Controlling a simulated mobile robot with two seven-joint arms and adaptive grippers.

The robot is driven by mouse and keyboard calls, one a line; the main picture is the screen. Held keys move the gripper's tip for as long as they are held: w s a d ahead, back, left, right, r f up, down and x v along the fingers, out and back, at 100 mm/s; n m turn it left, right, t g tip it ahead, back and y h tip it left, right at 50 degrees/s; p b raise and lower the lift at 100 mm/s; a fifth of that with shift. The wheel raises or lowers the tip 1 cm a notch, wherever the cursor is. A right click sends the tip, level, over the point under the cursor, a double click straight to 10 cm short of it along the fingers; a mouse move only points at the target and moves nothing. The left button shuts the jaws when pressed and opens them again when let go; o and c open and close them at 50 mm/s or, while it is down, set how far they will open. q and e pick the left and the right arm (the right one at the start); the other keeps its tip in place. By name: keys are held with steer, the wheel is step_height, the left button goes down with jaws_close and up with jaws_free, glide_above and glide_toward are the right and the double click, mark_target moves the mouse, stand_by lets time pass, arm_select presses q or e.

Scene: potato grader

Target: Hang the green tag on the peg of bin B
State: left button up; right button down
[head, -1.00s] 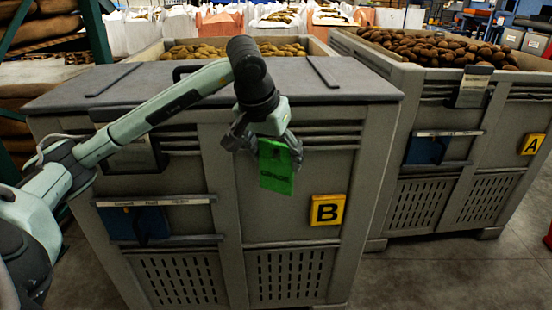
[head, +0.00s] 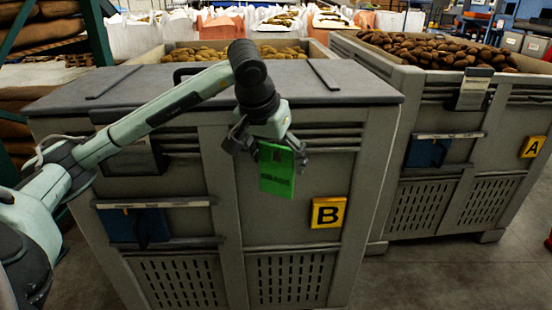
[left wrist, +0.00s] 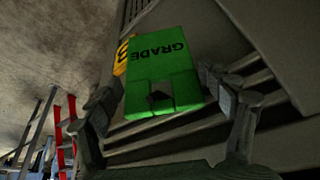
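The green tag (head: 277,172) hangs upright against the front of bin B (head: 340,160), up and left of the yellow B plate (head: 327,212). In the left wrist view the tag (left wrist: 160,70) reads GRADE and has a hole with something dark in it. The peg itself cannot be made out clearly. My left gripper (head: 268,152) is open around the top of the tag, one finger on each side. The left wrist view shows the spread fingers (left wrist: 170,108) with small gaps to the tag. My right gripper is not in view.
Bin B has a grey lid (head: 215,85) and a blue holder (head: 138,225) on its front left. Bin A (head: 400,205), full of potatoes (head: 440,50), stands to the right. Bare floor (head: 430,275) is free at the lower right.

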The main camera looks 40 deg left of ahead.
arm_select(q)
steer(key=shift+o, duration=0.4)
steer(key=shift+r, duration=0.15)
steer(key=v, duration=1.1)
steer(key=shift+s+r, duration=0.15)
steer(key=shift+r, duration=0.25)
